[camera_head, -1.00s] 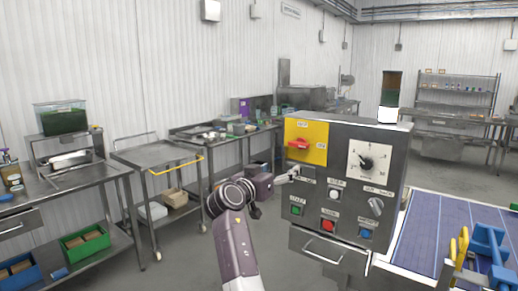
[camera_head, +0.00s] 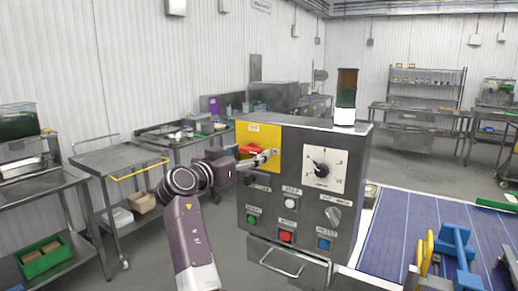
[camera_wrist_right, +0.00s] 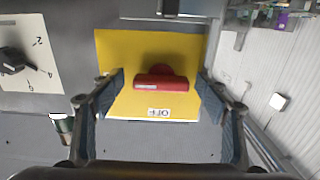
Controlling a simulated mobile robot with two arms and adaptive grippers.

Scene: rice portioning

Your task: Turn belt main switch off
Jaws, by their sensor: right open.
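The belt main switch is a red rotary handle (camera_head: 249,149) on a yellow plate (camera_head: 261,131) at the upper left of the grey control box (camera_head: 302,201). In the right wrist view the red handle (camera_wrist_right: 163,83) lies crosswise, and a label reading OFF sits below it on the yellow plate (camera_wrist_right: 117,45). My right gripper (camera_head: 271,155) is in front of the yellow plate, close to the handle. In the right wrist view my right gripper (camera_wrist_right: 160,78) is open, with one finger on each side of the handle and nothing between them gripped. My left gripper is out of view.
A dial (camera_head: 322,168), a selector knob (camera_head: 333,215) and several push buttons share the box front. A signal lamp (camera_head: 346,95) stands on top. The blue conveyor belt (camera_head: 400,228) lies to the right, and a steel cart (camera_head: 118,157) stands left.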

